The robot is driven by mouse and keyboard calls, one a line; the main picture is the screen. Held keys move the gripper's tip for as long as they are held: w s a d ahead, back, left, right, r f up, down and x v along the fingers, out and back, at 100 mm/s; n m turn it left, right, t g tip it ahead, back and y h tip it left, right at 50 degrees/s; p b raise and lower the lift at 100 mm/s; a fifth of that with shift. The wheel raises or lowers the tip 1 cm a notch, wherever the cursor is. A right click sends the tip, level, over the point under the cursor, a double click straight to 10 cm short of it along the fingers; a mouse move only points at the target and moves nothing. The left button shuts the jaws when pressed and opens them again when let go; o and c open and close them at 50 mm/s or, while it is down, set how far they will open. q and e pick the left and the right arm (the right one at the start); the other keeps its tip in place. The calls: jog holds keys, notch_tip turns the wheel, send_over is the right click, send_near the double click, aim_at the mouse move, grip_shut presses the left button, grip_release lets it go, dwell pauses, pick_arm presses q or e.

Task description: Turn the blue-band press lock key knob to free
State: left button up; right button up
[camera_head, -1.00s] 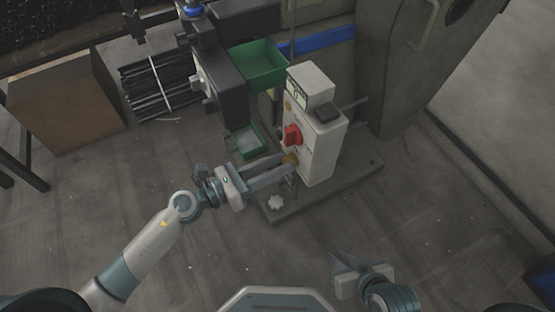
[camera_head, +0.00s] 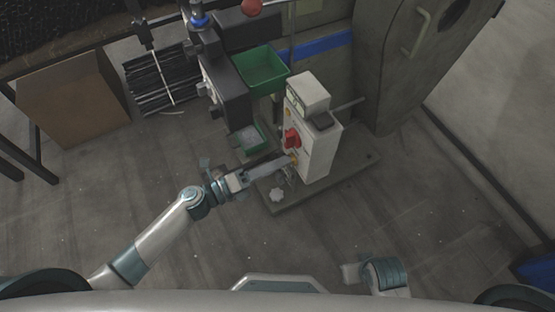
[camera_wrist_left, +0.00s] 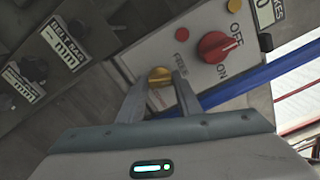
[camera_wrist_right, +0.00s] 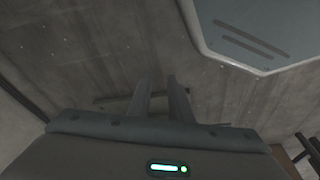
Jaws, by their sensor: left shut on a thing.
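The white control box (camera_head: 318,150) stands beside the press with the blue band (camera_head: 322,46). The brass-yellow lock key knob (camera_wrist_left: 160,76) is on its face, near the red rotary switch (camera_wrist_left: 216,47), which also shows in the head view (camera_head: 291,138). The word FREE is printed between knob and switch; the knob's exact pointing is unclear. My left gripper (camera_head: 288,162) reaches the box from the left. Its fingers are shut on the knob, one on each side. My right gripper (camera_wrist_right: 158,82) is empty, fingers apart, over the floor.
Green bins (camera_head: 262,70) and a dark machine (camera_head: 222,90) stand left of the box. A white star-shaped knob (camera_head: 277,195) is on the base plate (camera_head: 325,190) below. A cardboard box (camera_head: 75,105) is far left. The front floor is clear.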

pick_arm(q)
jog(key=shift+f+n+p, duration=0.1)
jog(key=shift+n+p, duration=1.25)
jog(key=shift+n, duration=0.95)
pick_arm(e)
notch_tip(320, 180, down, 9)
jog(key=shift+s+d, duration=0.2)
jog(key=shift+s, duration=0.05)
jog(key=shift+r, duration=0.1)
pick_arm(q)
jog(key=o, duration=1)
jog(key=shift+o, duration=0.2)
jog(key=shift+a, duration=0.15)
jog(key=b+v, duration=0.2)
jog(key=v, duration=1.5)
pick_arm(e)
notch_tip(320, 180, up, 6)
jog(key=shift+w+a+r, duration=0.2)
jog(key=shift+w, duration=0.1)
